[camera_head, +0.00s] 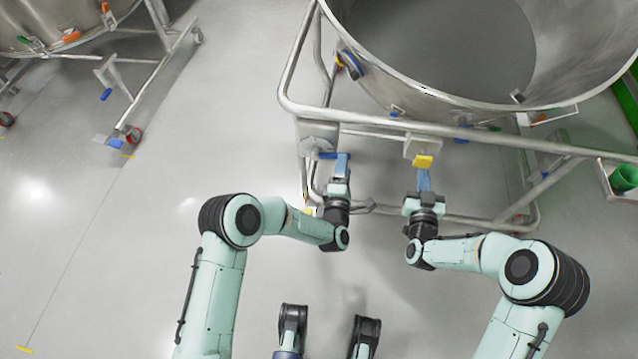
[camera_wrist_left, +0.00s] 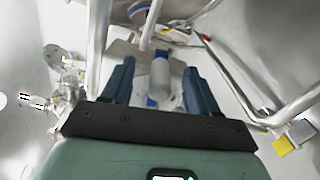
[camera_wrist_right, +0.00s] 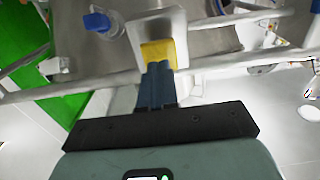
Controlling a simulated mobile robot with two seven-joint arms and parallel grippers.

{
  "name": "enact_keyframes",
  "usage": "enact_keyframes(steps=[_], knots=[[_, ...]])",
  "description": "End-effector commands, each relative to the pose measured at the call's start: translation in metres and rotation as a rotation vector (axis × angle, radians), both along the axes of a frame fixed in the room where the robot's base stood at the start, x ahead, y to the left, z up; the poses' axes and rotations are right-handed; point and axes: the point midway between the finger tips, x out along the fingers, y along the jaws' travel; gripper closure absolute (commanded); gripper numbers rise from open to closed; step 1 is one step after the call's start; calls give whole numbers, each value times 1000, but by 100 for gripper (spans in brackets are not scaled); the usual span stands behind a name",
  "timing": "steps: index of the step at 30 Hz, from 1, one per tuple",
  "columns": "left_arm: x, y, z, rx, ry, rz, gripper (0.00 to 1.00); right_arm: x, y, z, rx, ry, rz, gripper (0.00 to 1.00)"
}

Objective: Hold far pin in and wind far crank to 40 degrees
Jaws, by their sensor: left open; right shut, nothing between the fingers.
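The far pin shows as a yellow block (camera_head: 423,161) on a pale plate on the vessel frame. My right gripper (camera_head: 423,178) is shut, with nothing between its fingers. In the right wrist view its fingertips (camera_wrist_right: 158,68) meet the lower edge of the yellow block (camera_wrist_right: 158,52); firm contact cannot be told. In the left wrist view a grey cylinder (camera_wrist_left: 160,73), apparently the crank handle, shows between the spread fingers (camera_wrist_left: 158,85).
A large steel vessel (camera_head: 400,75) stands in a tubular frame (camera_head: 284,95) whose rails run close around both grippers. A green cup (camera_head: 622,178) sits in a holder at right. Another wheeled vessel stand (camera_head: 145,100) is at upper left. The floor at left is clear.

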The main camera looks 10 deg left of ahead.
Motion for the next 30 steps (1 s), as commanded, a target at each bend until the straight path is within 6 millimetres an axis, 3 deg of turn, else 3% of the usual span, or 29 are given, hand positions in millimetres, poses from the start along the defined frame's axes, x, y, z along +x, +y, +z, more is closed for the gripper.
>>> enact_keyframes(steps=[17,30], knots=[[0,0,0,0,0,0,40,0,0,0,0,0,0,100],[0,0,0,0,0,0,40,17,0,0,0,-1,0,100]])
